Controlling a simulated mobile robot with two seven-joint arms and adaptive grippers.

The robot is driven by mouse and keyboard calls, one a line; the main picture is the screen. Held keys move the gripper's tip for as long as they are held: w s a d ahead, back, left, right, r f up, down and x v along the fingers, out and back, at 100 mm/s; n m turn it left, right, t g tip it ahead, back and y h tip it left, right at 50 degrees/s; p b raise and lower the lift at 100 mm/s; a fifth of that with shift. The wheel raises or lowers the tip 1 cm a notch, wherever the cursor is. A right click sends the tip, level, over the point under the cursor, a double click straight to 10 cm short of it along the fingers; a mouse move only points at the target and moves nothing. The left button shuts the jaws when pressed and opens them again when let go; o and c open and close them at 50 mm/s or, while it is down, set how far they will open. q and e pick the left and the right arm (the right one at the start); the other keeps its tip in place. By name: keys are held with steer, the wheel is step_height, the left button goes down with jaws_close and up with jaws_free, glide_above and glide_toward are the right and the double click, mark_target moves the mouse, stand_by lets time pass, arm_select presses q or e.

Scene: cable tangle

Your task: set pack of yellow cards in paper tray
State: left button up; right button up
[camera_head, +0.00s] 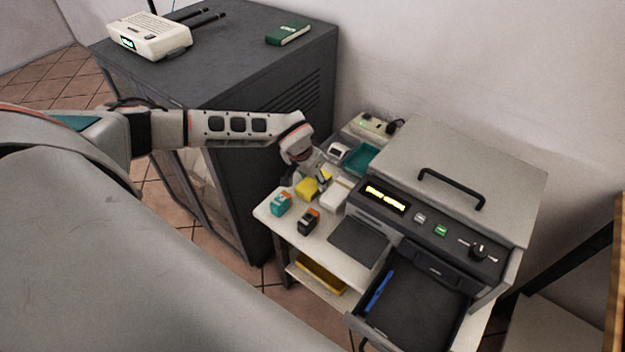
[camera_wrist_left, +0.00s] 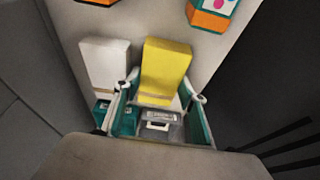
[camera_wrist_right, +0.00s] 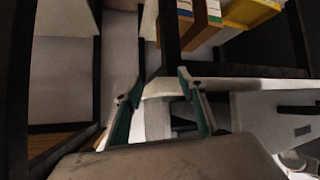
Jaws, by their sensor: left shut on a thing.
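The yellow card pack (camera_head: 307,187) sits among small packs at the left end of the white table. My left gripper (camera_head: 322,176) reaches down to it from behind. In the left wrist view, the pack (camera_wrist_left: 166,65) lies between my left fingers (camera_wrist_left: 160,90), which are shut on it. A pulled-out dark tray (camera_head: 415,305) juts from the front of the grey machine, with a blue pen (camera_head: 377,291) inside at its left. My right gripper (camera_wrist_right: 156,92) shows only in its wrist view, with fingers apart and nothing seen between them.
A white pack (camera_head: 335,194) stands close beside the yellow one. Teal (camera_head: 281,203) and black-orange (camera_head: 308,221) packs stand in front. A teal tray (camera_head: 364,158) and a power strip (camera_head: 370,125) are behind. The grey machine (camera_head: 455,190) fills the right. A dark cabinet (camera_head: 225,60) stands at left.

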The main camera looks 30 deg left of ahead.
arm_select(q)
steer(key=shift+f, duration=0.1)
steer(key=o, duration=0.9)
